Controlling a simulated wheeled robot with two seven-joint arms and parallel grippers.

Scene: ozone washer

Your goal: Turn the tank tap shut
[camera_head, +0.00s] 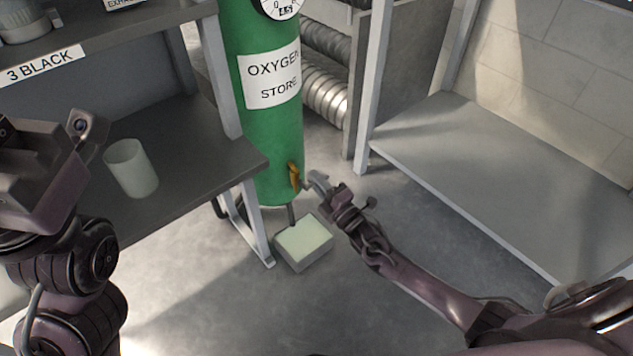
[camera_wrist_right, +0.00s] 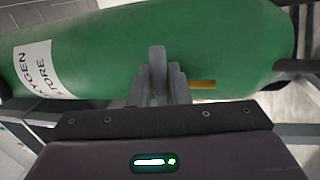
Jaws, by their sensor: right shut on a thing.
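The green oxygen tank (camera_head: 270,140) stands upright in the middle of the head view. Its orange-yellow tap (camera_head: 294,177) sits low on the tank's right side, with the lever looking roughly upright, in line with the tank. My right gripper (camera_head: 315,182) reaches in from the lower right and is shut on the tap. In the right wrist view, the fingers (camera_wrist_right: 158,80) are close together in front of the tank, and a yellow lever (camera_wrist_right: 203,84) sticks out beside them; the grip point is hidden. My left gripper (camera_head: 75,140) is at the left edge; its jaws are unclear.
A small box with a pale top (camera_head: 304,242) sits on the floor below the tap. A white cup (camera_head: 131,168) stands on the dark left shelf (camera_head: 205,175). A grey shelf (camera_head: 470,175) is at right. Silver ducts (camera_head: 326,95) run behind the tank.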

